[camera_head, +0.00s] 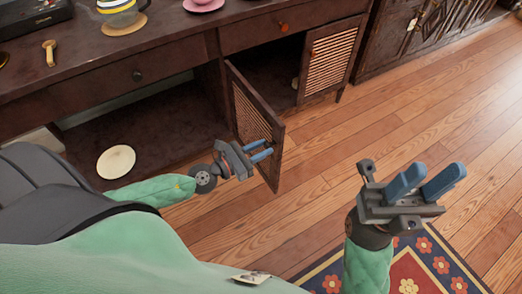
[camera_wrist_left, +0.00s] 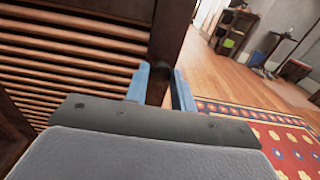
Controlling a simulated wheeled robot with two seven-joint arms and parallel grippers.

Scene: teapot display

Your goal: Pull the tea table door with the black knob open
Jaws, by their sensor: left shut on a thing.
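The tea table door (camera_head: 257,127) has a slatted panel in a dark wood frame and stands swung out from the cabinet. My left gripper (camera_head: 262,151) is at the door's outer face near its free edge, with its blue fingers close together on the black knob. The knob is mostly hidden between the fingers. In the left wrist view, the fingers (camera_wrist_left: 161,88) are in front of the door's dark upright (camera_wrist_left: 172,35), with the slats (camera_wrist_left: 70,55) to the left. My right gripper (camera_head: 425,182) is open and empty, over the floor at the right.
A pale plate (camera_head: 116,161) lies in the open left compartment. A patterned rug (camera_head: 440,268) lies at the bottom right. The wooden floor (camera_head: 400,110) right of the door is clear.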

